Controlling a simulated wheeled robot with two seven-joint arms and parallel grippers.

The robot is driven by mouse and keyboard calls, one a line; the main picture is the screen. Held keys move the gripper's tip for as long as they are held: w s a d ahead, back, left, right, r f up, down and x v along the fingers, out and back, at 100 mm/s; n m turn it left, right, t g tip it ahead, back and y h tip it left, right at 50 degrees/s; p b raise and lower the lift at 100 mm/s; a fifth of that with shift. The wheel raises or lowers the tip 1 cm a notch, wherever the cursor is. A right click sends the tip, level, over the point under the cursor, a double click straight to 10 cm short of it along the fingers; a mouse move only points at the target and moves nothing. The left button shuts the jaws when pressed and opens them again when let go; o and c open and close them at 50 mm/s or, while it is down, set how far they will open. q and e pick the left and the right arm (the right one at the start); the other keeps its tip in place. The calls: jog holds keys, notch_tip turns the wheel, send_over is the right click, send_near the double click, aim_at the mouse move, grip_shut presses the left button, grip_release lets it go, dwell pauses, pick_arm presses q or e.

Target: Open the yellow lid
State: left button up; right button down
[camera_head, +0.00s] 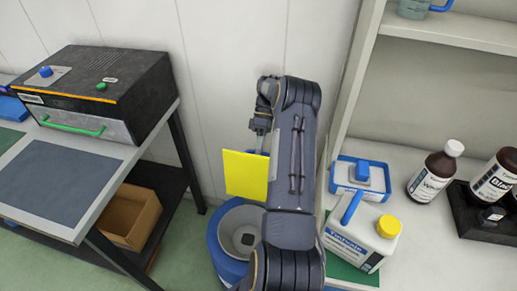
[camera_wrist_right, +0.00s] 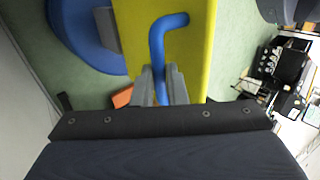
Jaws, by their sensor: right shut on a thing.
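The yellow lid (camera_head: 246,174) is a flat square panel. It stands steeply tilted above the round blue bin (camera_head: 226,255), whose grey inside shows from above. My right gripper (camera_head: 260,135) is at the lid's upper edge, beside the wall. In the right wrist view my right gripper (camera_wrist_right: 162,88) is shut on the bent blue handle (camera_wrist_right: 158,45) that runs across the yellow lid (camera_wrist_right: 195,60). The blue bin (camera_wrist_right: 75,40) shows past the lid's left edge there. My arm hides part of the bin, and whether the lid is joined to it cannot be told. My left gripper is out of view.
A workbench with a black machine (camera_head: 98,85) stands at left, with a cardboard box (camera_head: 130,215) below. At right, a counter holds a white jug (camera_head: 358,238) with a yellow cap and brown bottles (camera_head: 434,175). A wall is close behind my right gripper.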

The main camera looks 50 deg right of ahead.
jog(key=shift+s+f, duration=0.2)
jog(key=shift+f, duration=0.25)
jog(key=c, duration=1.5)
grip_release()
jog(key=shift+w, duration=0.1)
jog(key=shift+o, duration=0.2)
jog(key=shift+r, duration=0.15)
jog(key=s+a+r, duration=0.1)
jog(key=r, duration=0.2)
jog(key=a+r, duration=0.1)
jog(key=r, duration=0.2)
jog(key=s+a+r, duration=0.1)
jog(key=a+r, duration=0.1)
jog(key=shift+s+r+b, duration=0.35)
jog(key=shift+r+b, duration=0.05)
jog(key=s+a+r+b, duration=0.1)
jog(key=s+a+r, duration=0.3)
jog(key=a, duration=0.3)
jog(key=shift+s+a, duration=0.35)
jog(key=shift+s, duration=0.2)
